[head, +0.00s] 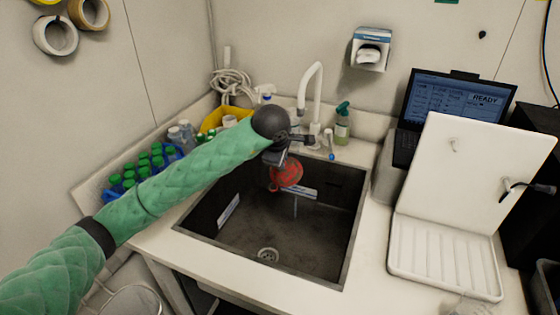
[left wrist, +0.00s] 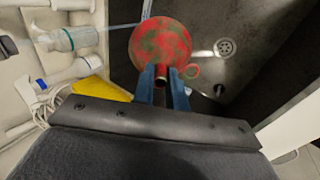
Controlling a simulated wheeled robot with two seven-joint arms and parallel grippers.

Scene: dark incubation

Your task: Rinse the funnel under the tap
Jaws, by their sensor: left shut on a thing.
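My left gripper (head: 277,157) is over the sink (head: 225,256), with the arm reaching in from the left. It is shut on the stem of the red funnel (head: 286,173), which hangs inside the sink opening. In the left wrist view the funnel (left wrist: 160,40) shows greenish-brown patches, with its stem between the blue fingers (left wrist: 163,82). The white tap (head: 316,85) arches up behind the sink, beyond the gripper. A thin pale line (head: 295,206) shows below the funnel; I cannot tell whether it is water. My right gripper is out of view.
A yellow bin (head: 210,122) and several green-capped bottles (head: 143,163) are at the left. A white drainboard (head: 443,262) and a laptop (head: 460,98) stand at the right.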

